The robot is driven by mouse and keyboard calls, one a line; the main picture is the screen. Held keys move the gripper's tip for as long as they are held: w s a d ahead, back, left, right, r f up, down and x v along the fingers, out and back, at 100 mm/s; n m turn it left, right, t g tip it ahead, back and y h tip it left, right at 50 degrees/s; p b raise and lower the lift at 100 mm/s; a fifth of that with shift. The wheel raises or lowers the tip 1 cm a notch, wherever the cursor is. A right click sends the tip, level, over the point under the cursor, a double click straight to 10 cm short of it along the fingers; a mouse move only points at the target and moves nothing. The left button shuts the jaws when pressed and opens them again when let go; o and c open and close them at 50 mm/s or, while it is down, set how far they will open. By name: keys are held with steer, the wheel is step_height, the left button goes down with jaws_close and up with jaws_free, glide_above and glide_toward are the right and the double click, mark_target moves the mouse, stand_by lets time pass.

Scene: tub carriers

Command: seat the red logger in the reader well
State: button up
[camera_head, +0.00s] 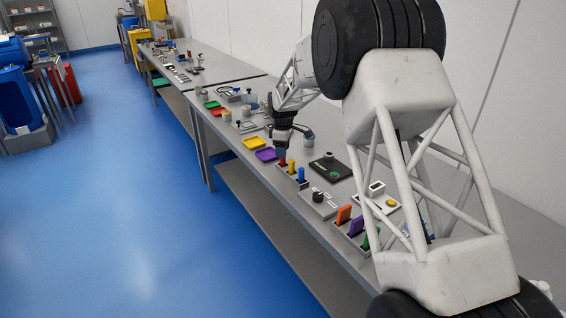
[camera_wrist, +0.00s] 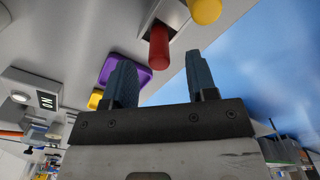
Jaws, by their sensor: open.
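The red logger (camera_head: 282,162) is a small rounded cylinder standing at the far end of a grey rack on the bench. It also shows in the wrist view (camera_wrist: 159,48), between the lines of my two blue fingers and beyond their tips. My gripper (camera_wrist: 161,72) is open and empty. In the head view my gripper (camera_head: 281,150) is just above the red logger, pointing down. A yellow logger (camera_head: 292,167) and a blue one (camera_head: 301,174) stand beside the red one in the rack. I cannot make out for certain which device holds the reader well.
A purple tray (camera_head: 266,154) and a yellow tray (camera_head: 254,143) lie beyond the rack. A dark board (camera_head: 330,168) lies toward the wall. A grey block with a black knob (camera_head: 318,197) and a holder with orange, purple and green pieces (camera_head: 343,215) are nearer.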

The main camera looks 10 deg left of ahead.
mark_target(283, 161)
steer(key=shift+d+f, duration=0.1)
steer(key=shift+f, duration=2.05)
jaws_close()
